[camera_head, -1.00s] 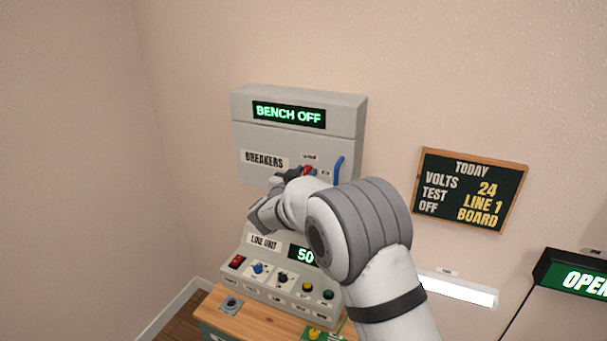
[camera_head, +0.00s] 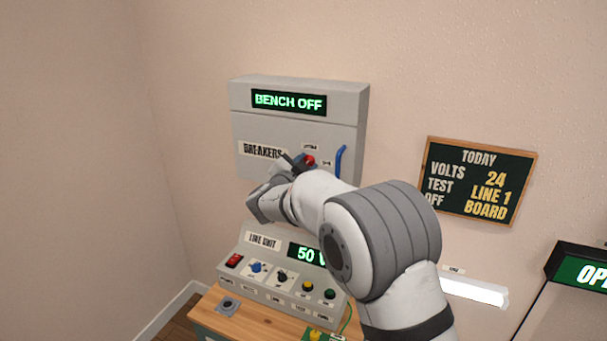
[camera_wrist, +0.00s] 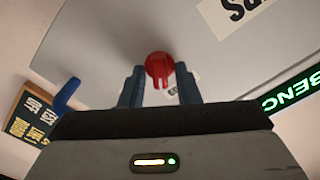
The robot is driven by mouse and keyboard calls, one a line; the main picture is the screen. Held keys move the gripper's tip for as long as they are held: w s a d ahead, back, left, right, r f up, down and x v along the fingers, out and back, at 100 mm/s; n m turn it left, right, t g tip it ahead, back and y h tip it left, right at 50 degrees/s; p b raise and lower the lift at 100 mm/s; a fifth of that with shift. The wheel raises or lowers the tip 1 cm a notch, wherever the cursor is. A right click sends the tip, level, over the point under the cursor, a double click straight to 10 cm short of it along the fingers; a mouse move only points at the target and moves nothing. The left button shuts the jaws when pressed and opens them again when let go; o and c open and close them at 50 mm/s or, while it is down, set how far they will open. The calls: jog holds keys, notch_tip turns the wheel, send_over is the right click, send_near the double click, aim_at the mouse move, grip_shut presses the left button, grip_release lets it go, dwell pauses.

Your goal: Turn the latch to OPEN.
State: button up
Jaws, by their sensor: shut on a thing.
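The latch is a red knob (camera_head: 309,160) on the grey breaker cabinet (camera_head: 345,105), right of the BREAKERS label. My gripper (camera_wrist: 159,74) has its two blue-grey fingers on either side of this red knob (camera_wrist: 159,64) in the wrist view, shut on it. In the head view my gripper and wrist cover the lower part of the cabinet door. The small label by the knob is too small to read, and I cannot tell the latch's exact angle.
A blue handle (camera_head: 340,161) stands out at the cabinet's right side, close to the knob. Below is the LINE UNIT console (camera_head: 232,285) with switches and knobs, on a wooden bench (camera_head: 208,308). A chalkboard (camera_head: 478,181) hangs at right.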

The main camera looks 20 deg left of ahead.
jog(key=shift+f+m+b, duration=0.15)
jog(key=shift+m+b, duration=2)
jog(key=shift+m, duration=0.45)
jog(key=shift+f+m+b, duration=0.1)
jog(key=shift+m+b, duration=2)
jog(key=shift+m, duration=0.5)
jog(key=shift+d, duration=0.1)
jog(key=o, duration=0.7)
jog(key=shift+c, duration=0.2)
